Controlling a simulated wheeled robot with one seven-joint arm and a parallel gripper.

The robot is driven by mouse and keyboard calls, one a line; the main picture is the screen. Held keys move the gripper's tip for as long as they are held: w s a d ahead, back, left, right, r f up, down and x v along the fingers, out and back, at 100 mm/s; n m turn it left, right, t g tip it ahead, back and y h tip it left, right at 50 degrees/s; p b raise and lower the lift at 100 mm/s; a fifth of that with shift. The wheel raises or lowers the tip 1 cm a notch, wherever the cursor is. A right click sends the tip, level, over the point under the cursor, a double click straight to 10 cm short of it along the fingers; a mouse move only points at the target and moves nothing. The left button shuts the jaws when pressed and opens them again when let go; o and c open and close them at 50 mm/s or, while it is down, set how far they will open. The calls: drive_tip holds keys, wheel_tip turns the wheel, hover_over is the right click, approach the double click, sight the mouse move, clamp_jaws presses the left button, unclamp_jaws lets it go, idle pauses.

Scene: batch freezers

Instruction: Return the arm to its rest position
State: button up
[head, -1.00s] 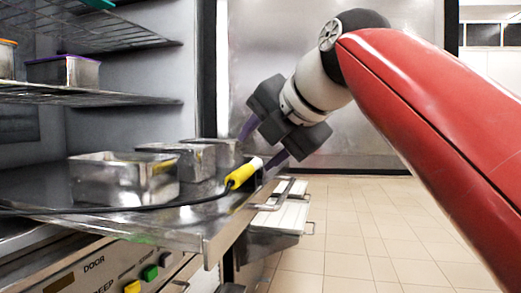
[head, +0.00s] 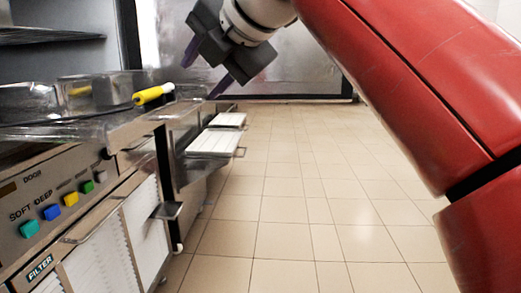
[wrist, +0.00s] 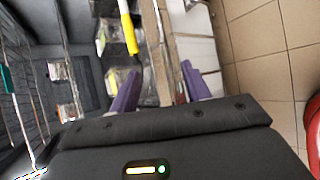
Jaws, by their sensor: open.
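My gripper (head: 204,72) is at the upper middle of the head view, at the end of my red arm. It hangs just right of the steel counter edge and points down. Its purple fingers are spread, with nothing seen between them. They also show apart in the wrist view (wrist: 160,88). A yellow-handled probe (head: 153,95) with a black cable lies on the counter, left of the fingers and apart from them. The yellow handle also shows in the wrist view (wrist: 128,30).
Steel pans (head: 92,92) stand on the steel counter (head: 115,131) at left, under a wire shelf (head: 45,36). Below is a panel with coloured buttons (head: 52,212). White-topped drawers (head: 212,142) jut out beyond it. The tiled floor (head: 300,200) at the middle and right is clear.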

drive_tip(key=s+d+f+m+h+p, duration=0.1)
drive_tip(key=s+d+f+m+h, duration=0.25)
drive_tip(key=d+f+m, duration=1.05)
drive_tip(key=s+d+f+m+g+h, duration=0.1)
drive_tip(key=s+d+f+m, duration=0.2)
drive_tip(key=f+m, duration=0.3)
drive_tip(key=s+d+f+m+h, duration=0.1)
drive_tip(key=s+d+f+m, duration=0.2)
drive_tip(key=f+m, duration=0.3)
drive_tip(key=s+d+f+m+g+h, duration=0.1)
drive_tip(key=s+f+m, duration=0.4)
drive_tip(key=f, duration=0.7)
drive_tip(key=shift+s+d+m+g+h+p, duration=0.15)
drive_tip(key=shift+d+m+g+h+p, duration=0.3)
drive_tip(key=shift+d, duration=0.65)
drive_tip(key=shift+a, duration=0.1)
